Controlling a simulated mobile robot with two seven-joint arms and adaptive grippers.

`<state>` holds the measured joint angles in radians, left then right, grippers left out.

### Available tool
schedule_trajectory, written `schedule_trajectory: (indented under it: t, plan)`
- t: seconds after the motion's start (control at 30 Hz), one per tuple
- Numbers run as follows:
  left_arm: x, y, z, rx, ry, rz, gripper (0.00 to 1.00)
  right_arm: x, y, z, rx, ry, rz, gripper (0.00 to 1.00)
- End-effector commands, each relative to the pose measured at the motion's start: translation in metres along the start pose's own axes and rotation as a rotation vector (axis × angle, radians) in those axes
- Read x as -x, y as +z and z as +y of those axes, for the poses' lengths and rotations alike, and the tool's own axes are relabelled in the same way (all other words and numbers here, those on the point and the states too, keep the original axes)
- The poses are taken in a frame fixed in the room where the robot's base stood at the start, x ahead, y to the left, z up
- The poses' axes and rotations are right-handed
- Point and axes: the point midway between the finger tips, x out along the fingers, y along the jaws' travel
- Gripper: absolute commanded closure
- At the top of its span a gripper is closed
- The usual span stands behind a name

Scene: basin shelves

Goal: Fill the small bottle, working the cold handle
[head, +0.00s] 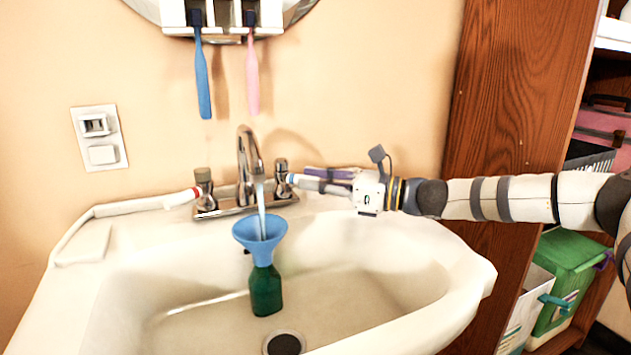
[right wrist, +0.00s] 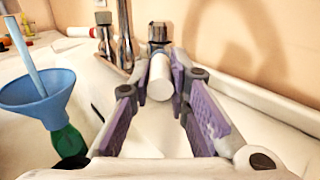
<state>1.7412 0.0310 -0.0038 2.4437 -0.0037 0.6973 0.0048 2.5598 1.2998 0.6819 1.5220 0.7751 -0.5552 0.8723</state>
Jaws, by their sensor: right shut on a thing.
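The small green bottle (head: 265,292) stands upright in the basin just behind the drain, with a blue funnel (head: 260,238) in its neck. Water (head: 262,212) runs from the metal spout (head: 249,155) into the funnel. The cold handle (head: 290,179), white with a blue band, sticks out to the right of the tap. My right gripper (head: 328,185) is shut on it; in the right wrist view the white lever (right wrist: 160,78) sits between the purple finger pads. Part of the funnel (right wrist: 38,98) and bottle (right wrist: 69,142) also show there. My left gripper is out of view.
The hot handle (head: 185,197), with a red band, points left. The white basin (head: 455,262) has a drain (head: 284,343) at its front. A blue toothbrush (head: 202,85) and a pink one (head: 252,85) hang above. A wooden shelf unit (head: 510,110) stands at the right.

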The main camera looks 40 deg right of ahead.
Motion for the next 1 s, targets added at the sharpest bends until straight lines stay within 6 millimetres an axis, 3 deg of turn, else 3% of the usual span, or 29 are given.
schedule_trajectory:
  t: [0.03, 0.1, 0.47, 0.7, 1.0]
  plan:
    - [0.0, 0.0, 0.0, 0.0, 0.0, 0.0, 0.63, 0.0, 0.001, -0.001, -0.001, -0.003, -0.001, 0.79]
    - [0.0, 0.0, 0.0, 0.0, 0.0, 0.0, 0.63, 0.0, 0.001, -0.001, -0.001, -0.003, -0.001, 0.63]
    - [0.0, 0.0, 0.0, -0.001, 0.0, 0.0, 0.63, 0.004, 0.001, -0.001, -0.002, -0.002, -0.002, 0.63]
    - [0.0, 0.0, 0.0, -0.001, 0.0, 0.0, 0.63, 0.056, 0.003, -0.002, -0.001, -0.005, -0.012, 0.63]
    - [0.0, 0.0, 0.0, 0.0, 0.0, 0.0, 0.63, 0.104, -0.001, -0.002, -0.006, -0.005, -0.005, 0.63]
